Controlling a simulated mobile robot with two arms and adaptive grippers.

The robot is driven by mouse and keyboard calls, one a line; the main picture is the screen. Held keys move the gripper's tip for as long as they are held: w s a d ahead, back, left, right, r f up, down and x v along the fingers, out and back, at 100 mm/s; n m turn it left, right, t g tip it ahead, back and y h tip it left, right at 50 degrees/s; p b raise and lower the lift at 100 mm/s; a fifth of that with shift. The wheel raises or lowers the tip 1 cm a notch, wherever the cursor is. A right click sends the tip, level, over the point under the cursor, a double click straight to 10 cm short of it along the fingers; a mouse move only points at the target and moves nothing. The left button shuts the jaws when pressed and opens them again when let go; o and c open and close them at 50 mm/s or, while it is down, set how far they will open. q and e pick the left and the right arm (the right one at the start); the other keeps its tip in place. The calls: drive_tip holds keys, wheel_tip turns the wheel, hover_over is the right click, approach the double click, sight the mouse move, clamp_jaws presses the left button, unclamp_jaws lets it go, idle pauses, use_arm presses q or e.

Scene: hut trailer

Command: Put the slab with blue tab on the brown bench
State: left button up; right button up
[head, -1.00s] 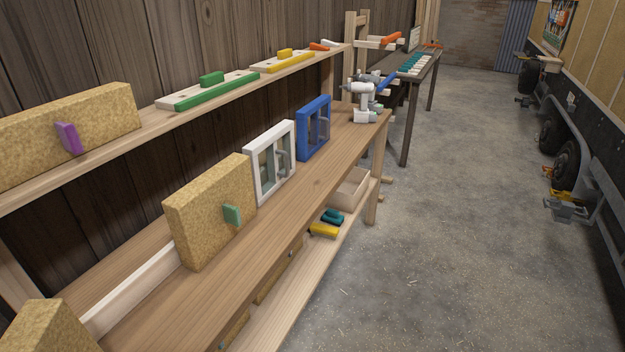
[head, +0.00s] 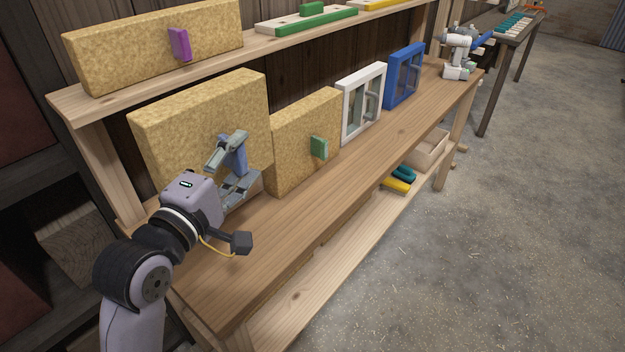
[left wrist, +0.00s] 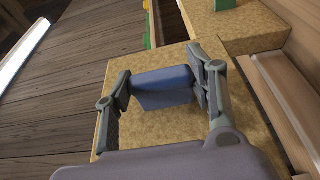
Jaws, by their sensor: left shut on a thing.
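The slab with blue tab (head: 160,125) is a large tan, speckled board standing upright at the near end of the light wooden bench (head: 300,215). Its blue tab (head: 240,152) sticks out from its front face. My left gripper (head: 238,163) is shut on this tab, with one finger on either side. In the left wrist view the tab (left wrist: 163,88) sits between the fingers, with the slab's face (left wrist: 160,130) behind it. A dark brown bench (head: 492,75) stands farther off at the upper right. My right gripper is out of view.
A slab with a green tab (head: 295,150) stands close to the right. Beyond it are a white frame (head: 350,122), a blue frame (head: 390,85) and a drill (head: 457,55). A shelf above holds a purple-tabbed slab (head: 120,50). The floor (head: 480,240) at right is clear.

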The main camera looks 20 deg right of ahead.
use_arm(q)
drive_tip(key=shift+f, duration=0.35)
drive_tip(key=shift+f+b, duration=0.65)
drive_tip(key=shift+f, duration=9)
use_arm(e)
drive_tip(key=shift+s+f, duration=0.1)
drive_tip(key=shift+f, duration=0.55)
use_arm(q)
drive_tip(key=shift+f, duration=0.1)
drive_tip(key=o, duration=1.2)
drive_tip(key=shift+o, duration=0.3)
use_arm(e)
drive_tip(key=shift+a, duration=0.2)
